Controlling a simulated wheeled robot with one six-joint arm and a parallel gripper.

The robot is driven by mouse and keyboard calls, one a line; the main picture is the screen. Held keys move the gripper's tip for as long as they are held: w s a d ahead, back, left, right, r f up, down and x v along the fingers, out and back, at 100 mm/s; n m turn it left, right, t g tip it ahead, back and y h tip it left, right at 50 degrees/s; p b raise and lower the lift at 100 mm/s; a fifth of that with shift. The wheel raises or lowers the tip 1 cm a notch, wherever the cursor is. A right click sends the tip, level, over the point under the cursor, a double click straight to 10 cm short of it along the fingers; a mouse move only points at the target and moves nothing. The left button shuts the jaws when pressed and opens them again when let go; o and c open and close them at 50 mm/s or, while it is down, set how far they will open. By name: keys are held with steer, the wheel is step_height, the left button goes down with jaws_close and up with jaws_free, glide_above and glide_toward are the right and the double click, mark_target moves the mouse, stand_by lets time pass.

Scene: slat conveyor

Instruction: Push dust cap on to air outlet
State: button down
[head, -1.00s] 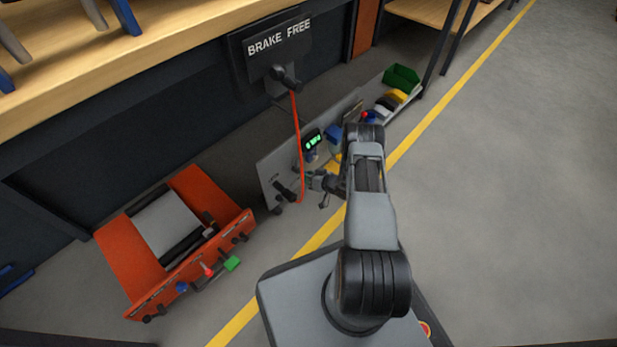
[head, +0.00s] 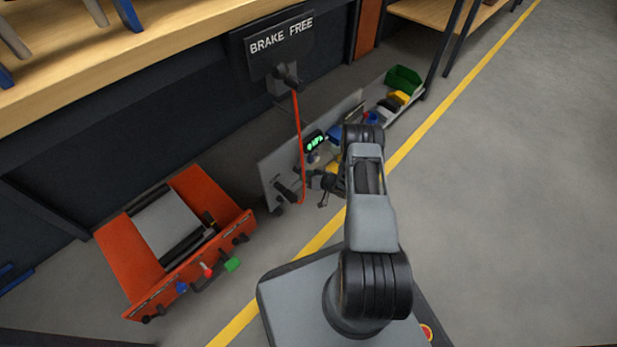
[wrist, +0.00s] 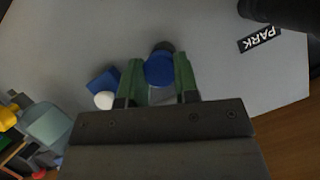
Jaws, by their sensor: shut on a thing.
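My gripper (wrist: 160,85) has green fingers and is shut on a round blue piece that looks like the dust cap (wrist: 160,69). The cap faces the grey panel. A dark round stub (wrist: 163,46), which looks like the air outlet, shows just past the cap's far edge. The cap hides most of it, and I cannot tell whether they touch. In the head view, my gripper (head: 327,183) is in front of the grey panel (head: 271,174), and the cap there is too small to make out.
A PARK label (wrist: 259,39) and a blue block (wrist: 103,80) with a white knob are near the gripper. An orange conveyor unit (head: 125,255) stands left. The right floor is clear.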

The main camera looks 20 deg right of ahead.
steer(key=shift+w, duration=0.1)
steer(key=c, duration=0.8)
jaws_free()
